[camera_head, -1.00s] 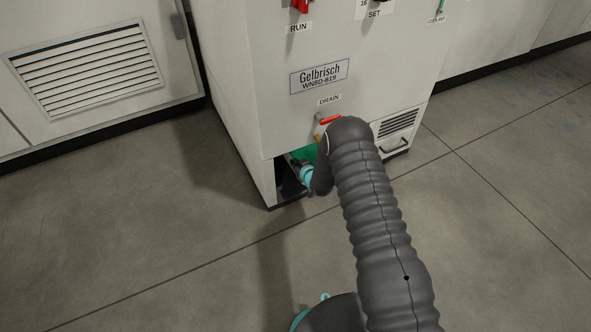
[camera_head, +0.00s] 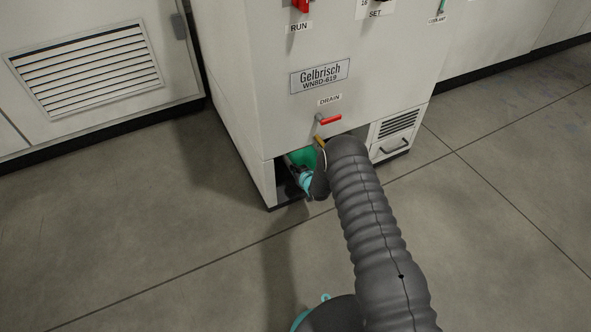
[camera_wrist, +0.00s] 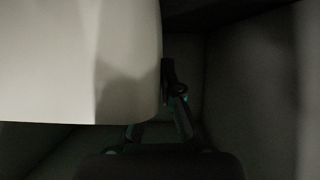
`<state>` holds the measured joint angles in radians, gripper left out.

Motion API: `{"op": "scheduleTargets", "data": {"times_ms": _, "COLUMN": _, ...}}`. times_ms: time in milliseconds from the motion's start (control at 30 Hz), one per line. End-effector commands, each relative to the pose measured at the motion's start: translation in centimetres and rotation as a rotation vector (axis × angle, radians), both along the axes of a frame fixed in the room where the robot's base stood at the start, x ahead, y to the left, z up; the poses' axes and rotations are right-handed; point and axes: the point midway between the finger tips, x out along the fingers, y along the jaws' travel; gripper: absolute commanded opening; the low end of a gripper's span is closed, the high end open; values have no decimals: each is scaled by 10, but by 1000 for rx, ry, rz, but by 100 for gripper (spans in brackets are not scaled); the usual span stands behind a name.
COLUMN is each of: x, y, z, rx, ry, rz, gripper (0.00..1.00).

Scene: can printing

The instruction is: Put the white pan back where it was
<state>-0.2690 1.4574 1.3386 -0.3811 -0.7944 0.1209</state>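The grey machine (camera_head: 340,60) has a dark opening at its lower front, with a green surface (camera_head: 303,157) inside. My gripper (camera_head: 304,181), with teal parts, is at this opening, largely hidden by my arm. In the wrist view, a large pale shape with a rounded lower right corner, seemingly the white pan (camera_wrist: 75,60), fills the upper left. My gripper (camera_wrist: 160,95) shows dimly beside its right edge. One finger is visible there and the other is mostly hidden behind the pale shape. I cannot tell whether the fingers hold it. The pan is not recognisable in the head view.
Above the opening are a red drain lever (camera_head: 328,119) and a brass spout (camera_head: 320,141). A vent panel with a handle (camera_head: 393,146) is right of the opening. A grey louvred cabinet (camera_head: 85,65) stands left. The concrete floor in front is clear.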

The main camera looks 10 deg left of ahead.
Motion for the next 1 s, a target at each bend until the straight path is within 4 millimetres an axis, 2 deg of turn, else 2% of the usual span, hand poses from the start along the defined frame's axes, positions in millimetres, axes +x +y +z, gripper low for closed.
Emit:
{"op": "scheduleTargets", "data": {"times_ms": 67, "x": 1, "y": 0, "z": -1, "rx": 1, "ry": -4, "rz": 1, "gripper": 0}}
{"op": "scheduleTargets", "data": {"times_ms": 100, "x": 0, "y": 0, "z": -2, "rx": 0, "ry": 0, "rz": 0, "gripper": 12}}
{"op": "scheduleTargets", "data": {"times_ms": 167, "x": 0, "y": 0, "z": -1, "rx": 0, "ry": 0, "rz": 0, "gripper": 27}}
{"op": "scheduleTargets", "data": {"times_ms": 200, "x": 0, "y": 0, "z": -1, "rx": 0, "ry": 0, "rz": 0, "gripper": 31}}
{"op": "scheduleTargets", "data": {"times_ms": 633, "x": -4, "y": -3, "z": 3, "rx": -1, "ry": 1, "rz": 0, "gripper": 31}}
{"op": "scheduleTargets", "data": {"times_ms": 767, "x": -16, "y": -11, "z": 12, "rx": 0, "ry": 3, "rz": -1, "gripper": 31}}
{"op": "scheduleTargets", "data": {"times_ms": 1000, "x": -50, "y": -33, "z": 31, "rx": 0, "ry": 2, "rz": -2, "gripper": 31}}
